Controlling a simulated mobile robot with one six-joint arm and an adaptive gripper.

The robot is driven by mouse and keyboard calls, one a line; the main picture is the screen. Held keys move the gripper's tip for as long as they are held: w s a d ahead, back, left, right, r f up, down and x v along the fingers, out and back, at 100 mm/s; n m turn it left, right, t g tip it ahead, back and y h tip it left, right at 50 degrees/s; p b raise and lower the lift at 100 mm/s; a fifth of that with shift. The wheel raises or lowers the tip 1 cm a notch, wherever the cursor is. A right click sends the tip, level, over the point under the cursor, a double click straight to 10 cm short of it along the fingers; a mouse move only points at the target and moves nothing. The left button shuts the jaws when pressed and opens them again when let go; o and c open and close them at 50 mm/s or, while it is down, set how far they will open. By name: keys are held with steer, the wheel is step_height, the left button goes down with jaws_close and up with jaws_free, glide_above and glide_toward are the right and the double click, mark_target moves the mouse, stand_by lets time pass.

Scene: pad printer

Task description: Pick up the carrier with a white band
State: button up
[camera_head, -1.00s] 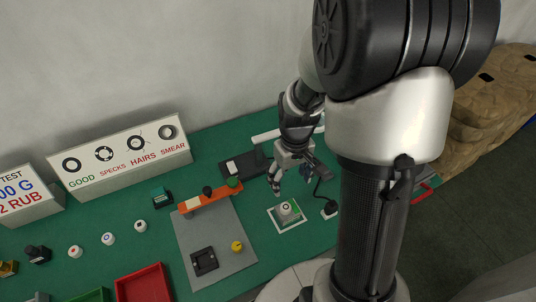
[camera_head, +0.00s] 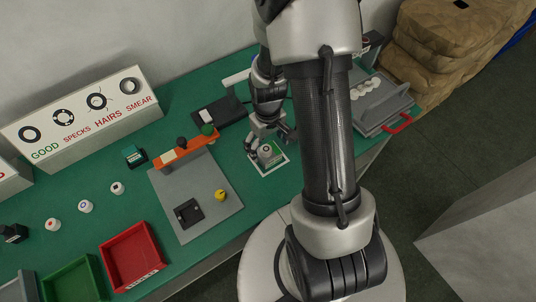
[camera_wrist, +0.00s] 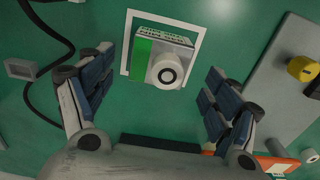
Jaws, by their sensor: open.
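A small block with a green side and a pale top edge stands inside a white square outline (camera_head: 283,164) on the green table; I take it as the carrier (camera_wrist: 142,57). A white round piece with a black ring (camera_wrist: 167,70) sits on it. In the head view the block (camera_head: 266,153) is partly hidden by my gripper (camera_head: 266,148). I cannot clearly make out a white band on it. In the wrist view my gripper (camera_wrist: 157,108) is open and empty, its fingers apart to the left and right, with the block between and slightly beyond them.
A grey plate with an orange bar (camera_head: 184,149) and a yellow knob (camera_head: 221,195) lies left of the outline. A dark cable (camera_wrist: 40,85) runs beside my left finger. Red (camera_head: 157,250) and green (camera_head: 98,284) trays and several small white round pieces are farther left.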

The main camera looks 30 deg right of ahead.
mark_target(268, 147)
step_height(268, 147, down, 4)
steer(key=shift+f+b, duration=0.2)
steer(key=shift+b, duration=0.65)
steer(key=shift+s, duration=0.1)
steer(key=shift+r, duration=0.1)
steer(key=c, duration=1.2)
